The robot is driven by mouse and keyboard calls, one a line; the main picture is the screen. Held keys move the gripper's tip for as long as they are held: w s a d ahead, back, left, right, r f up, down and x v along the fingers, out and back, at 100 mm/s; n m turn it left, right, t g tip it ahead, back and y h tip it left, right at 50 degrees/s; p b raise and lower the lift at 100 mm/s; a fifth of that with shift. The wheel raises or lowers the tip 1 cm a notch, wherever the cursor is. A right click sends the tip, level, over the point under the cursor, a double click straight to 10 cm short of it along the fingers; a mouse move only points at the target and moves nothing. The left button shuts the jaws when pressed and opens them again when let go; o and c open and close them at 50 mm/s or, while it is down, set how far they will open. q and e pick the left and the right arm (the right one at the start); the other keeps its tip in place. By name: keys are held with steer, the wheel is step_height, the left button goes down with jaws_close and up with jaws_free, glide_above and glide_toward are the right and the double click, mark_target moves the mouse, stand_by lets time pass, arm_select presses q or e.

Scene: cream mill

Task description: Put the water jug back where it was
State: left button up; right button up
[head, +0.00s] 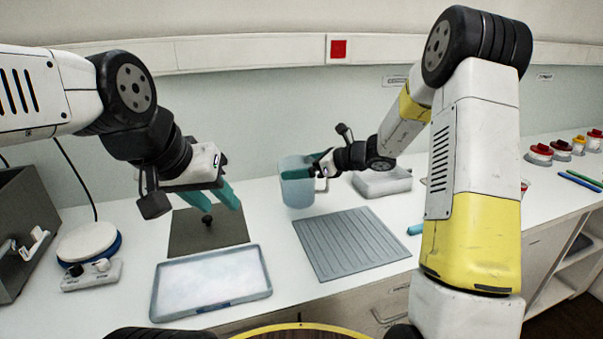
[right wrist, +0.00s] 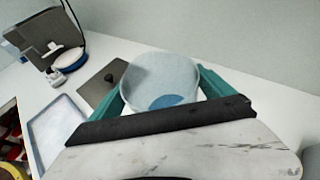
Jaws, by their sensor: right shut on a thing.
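The water jug (head: 297,190) is a pale blue, translucent vessel standing upright at the back middle of the white counter. In the right wrist view, I look into the open top of the jug (right wrist: 160,72), with a patch of blue at its bottom. My right gripper (head: 313,172) is shut on the jug, with its teal fingers on either side of it. I cannot tell whether the jug's base touches the counter.
A pale blue-rimmed tray (head: 210,283) and a grey ribbed mat (head: 350,243) lie in front. A round white-topped device (head: 88,241) and a dark box (head: 24,225) stand left. A grey block (head: 382,182) is right of the jug. Red-lidded jars (head: 540,152) stand far right.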

steer(key=shift+w+d, duration=0.2)
steer(key=shift+w, duration=0.75)
steer(key=shift+f, duration=1.9)
steer(key=o, duration=1.8)
